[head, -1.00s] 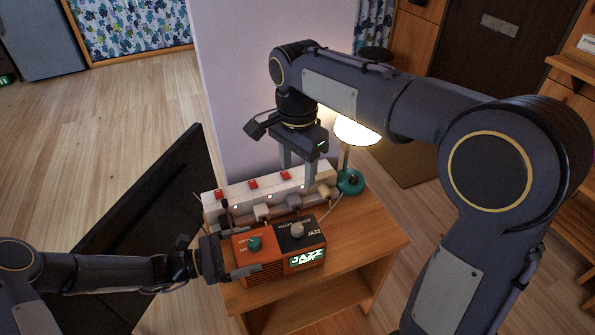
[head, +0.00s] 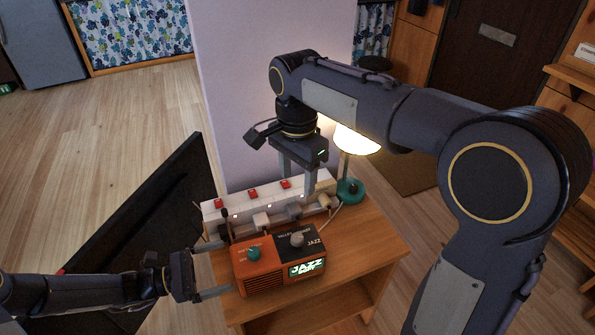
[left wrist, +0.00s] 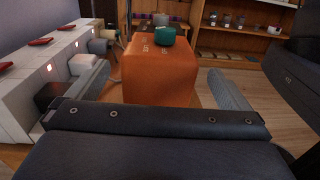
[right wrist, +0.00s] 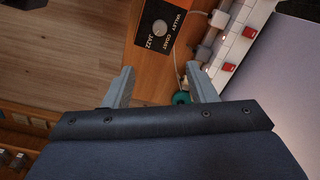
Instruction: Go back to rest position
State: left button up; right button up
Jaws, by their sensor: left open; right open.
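My left gripper (head: 212,268) is open and empty, just left of an orange and black radio (head: 280,264). Its fingers point toward the radio's end, and the left wrist view shows the radio (left wrist: 160,72) ahead between the fingers, with a gap. The radio has a teal knob, a grey knob and a lit screen reading JAZZ. My right gripper (head: 298,185) is open and points down above the right end of a white power strip (head: 235,203). In the right wrist view its fingers (right wrist: 160,72) hold nothing.
The strip has red switches and several plugs. A lit lamp (head: 357,140) with a teal base (head: 350,191) stands at its right. All are on a small wooden table (head: 360,245). A dark flat panel (head: 150,225) leans at left, near my left arm. A pale wall rises behind.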

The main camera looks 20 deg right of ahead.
pick_arm(q)
jog(key=a, duration=0.5)
jog(key=s+a+r+m+t+y+p, duration=0.2)
jog(key=s+a+r+m+y+p, duration=0.1)
jog(key=s+r, duration=0.4)
jog(key=s+a+r+m+t+y+p, duration=0.1)
jog(key=s+a+r+m+y+p, duration=0.2)
jog(key=s+r+m+y, duration=0.3)
jog(key=s+a+r+m+t+y+p, duration=0.2)
jog(key=s+a+r+m+y+p, duration=0.2)
jog(key=r, duration=0.9)
jog(key=shift+s+a+r+m+t+y, duration=0.3)
jog(key=shift+s+a+m+y, duration=0.35)
jog(key=shift+s+m, duration=1.3)
pick_arm(e)
jog(key=s+d+r+n+t+y, duration=0.1)
jog(key=s+n, duration=0.4)
jog(key=s, duration=0.5)
jog(key=s+d+r+n+t+y, duration=0.1)
jog(key=s+d+n+t+y, duration=0.1)
jog(key=s+n, duration=0.4)
jog(key=shift+s+d+r+t+y, duration=0.5)
jog(key=shift+s+t, duration=0.8)
jog(key=shift+s, duration=1.35)
pick_arm(q)
jog(key=shift+s+n, duration=0.2)
jog(key=shift+n, duration=0.05)
pick_arm(e)
jog(key=shift+d+f, duration=0.1)
jog(key=shift+f, duration=0.05)
